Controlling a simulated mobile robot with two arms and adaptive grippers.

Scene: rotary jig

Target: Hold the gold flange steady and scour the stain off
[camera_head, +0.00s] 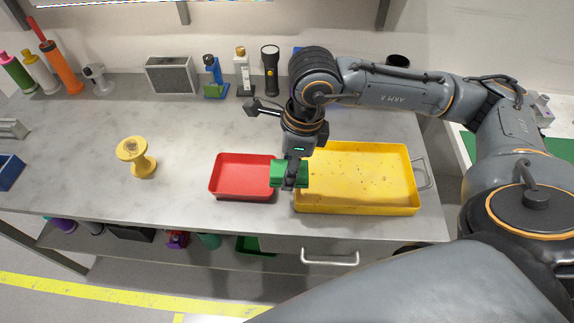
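The gold flange (144,167), a yellow spool-shaped piece with a round disc on top, stands on the left part of the grey workbench. My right gripper (290,183) points down over the gap between the red tray and the yellow tray. It is shut on a green block-like scouring pad (279,172), whose middle its fingers partly hide. The pad is well to the right of the flange and apart from it. My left gripper is not in view.
A red tray (214,189) and a yellow tray (409,160) with dark specks inside lie at the bench front. A grey box (171,75), bottles and a flashlight (270,70) line the back. The bench around the flange is clear.

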